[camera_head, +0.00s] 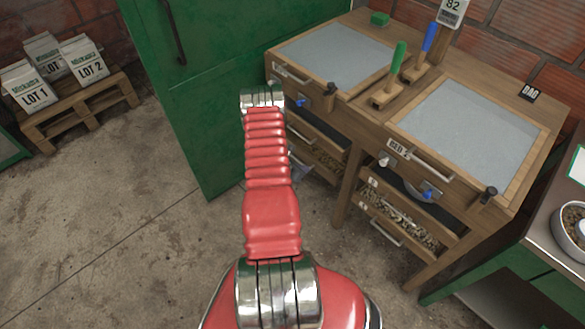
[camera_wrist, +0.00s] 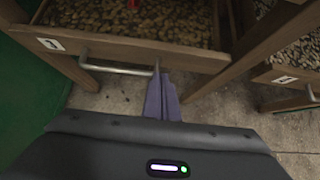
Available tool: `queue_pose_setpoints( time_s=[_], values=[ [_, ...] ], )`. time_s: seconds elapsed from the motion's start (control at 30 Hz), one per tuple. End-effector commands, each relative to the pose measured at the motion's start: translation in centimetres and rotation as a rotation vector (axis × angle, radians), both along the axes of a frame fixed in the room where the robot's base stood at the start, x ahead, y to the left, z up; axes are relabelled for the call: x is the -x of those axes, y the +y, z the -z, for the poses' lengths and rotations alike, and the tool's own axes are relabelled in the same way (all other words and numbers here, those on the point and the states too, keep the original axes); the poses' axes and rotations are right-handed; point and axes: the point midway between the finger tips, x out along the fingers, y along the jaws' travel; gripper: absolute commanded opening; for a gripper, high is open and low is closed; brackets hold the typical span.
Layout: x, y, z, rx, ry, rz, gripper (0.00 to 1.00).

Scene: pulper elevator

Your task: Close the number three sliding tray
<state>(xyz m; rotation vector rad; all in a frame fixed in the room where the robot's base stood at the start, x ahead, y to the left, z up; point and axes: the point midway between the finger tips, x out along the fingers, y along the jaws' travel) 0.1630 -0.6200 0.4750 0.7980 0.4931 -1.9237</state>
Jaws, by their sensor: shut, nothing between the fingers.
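In the wrist view, a wooden sliding tray (camera_wrist: 190,60) full of brown beans is pulled out, with a metal bar handle (camera_wrist: 115,67) and a small white label whose number I cannot read clearly. My gripper (camera_wrist: 163,75) is shut and empty, its purple-grey fingers at the right end of the handle; I cannot tell whether they touch. In the head view, the left bench's lower tray (camera_head: 328,163) shows beans inside, partly hidden by my red arm.
A wooden leg (camera_head: 348,185) stands between the benches. A green cabinet (camera_head: 200,90) stands left. The concrete floor in front is clear.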

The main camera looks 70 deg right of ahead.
Motion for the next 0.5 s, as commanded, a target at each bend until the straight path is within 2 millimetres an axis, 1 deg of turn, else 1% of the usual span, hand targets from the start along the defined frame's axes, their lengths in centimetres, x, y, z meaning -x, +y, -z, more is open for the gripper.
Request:
queue_pose_setpoints(
  time_s=[0.03,0.5],
  values=[
    [-0.4,0.3,-0.8,0.002,-0.001,-0.001,0.00],
    [-2.7,4.7,-5.7,0.002,-0.001,-0.002,0.00]
  ],
)
